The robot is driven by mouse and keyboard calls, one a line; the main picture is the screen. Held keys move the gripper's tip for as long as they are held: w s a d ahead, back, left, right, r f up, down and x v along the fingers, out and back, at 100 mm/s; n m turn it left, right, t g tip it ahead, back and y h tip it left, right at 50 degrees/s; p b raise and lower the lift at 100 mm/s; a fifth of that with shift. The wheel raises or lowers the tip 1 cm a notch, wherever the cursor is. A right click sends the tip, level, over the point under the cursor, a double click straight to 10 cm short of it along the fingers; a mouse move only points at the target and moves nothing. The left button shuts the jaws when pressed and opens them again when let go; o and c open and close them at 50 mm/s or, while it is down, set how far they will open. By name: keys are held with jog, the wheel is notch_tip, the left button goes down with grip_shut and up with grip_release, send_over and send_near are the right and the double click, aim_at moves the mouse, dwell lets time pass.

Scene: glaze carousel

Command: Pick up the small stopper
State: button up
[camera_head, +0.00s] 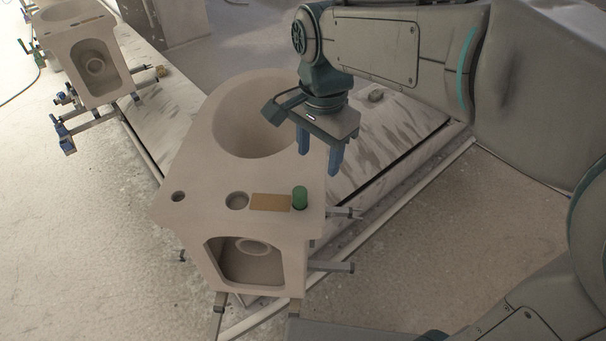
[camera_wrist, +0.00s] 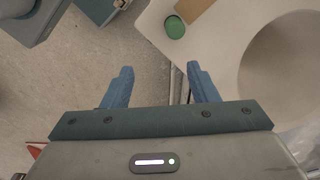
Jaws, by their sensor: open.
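The small stopper (camera_head: 300,197) is a green cylinder standing upright at the right front corner of the pale toilet-like body's top (camera_head: 215,170). In the wrist view it shows as a green disc (camera_wrist: 175,27), beyond my fingertips and between their lines, closer to the right finger. My gripper (camera_head: 319,165) is open and empty, with two blue fingers pointing down. It hangs above and behind the stopper, near the right side of the large bowl opening. The fingers also show in the wrist view (camera_wrist: 160,70), apart from the stopper. The stopper's lower end is hidden.
A tan rectangular patch (camera_head: 270,202) lies left of the stopper, then round holes (camera_head: 237,200). The pale body rests on metal supports (camera_head: 332,266) that jut out. A similar body (camera_head: 88,50) stands at the back left. Floor (camera_head: 420,250) is free at right.

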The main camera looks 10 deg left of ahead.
aim_at(300, 190)
jog(key=shift+m, duration=0.5)
jog(key=a+f, duration=0.1)
jog(key=f, duration=0.1)
jog(key=a+f, duration=0.1)
jog(key=f, duration=0.2)
jog(key=a+f+p, duration=0.1)
jog(key=f, duration=0.1)
jog(key=shift+s+f, duration=0.1)
jog(key=shift+f, duration=0.2)
jog(key=f, duration=0.5)
jog(key=shift+w+a+p, duration=0.2)
jog(key=shift+w+p, duration=0.1)
jog(key=shift+p, duration=0.1)
jog(key=c, duration=1)
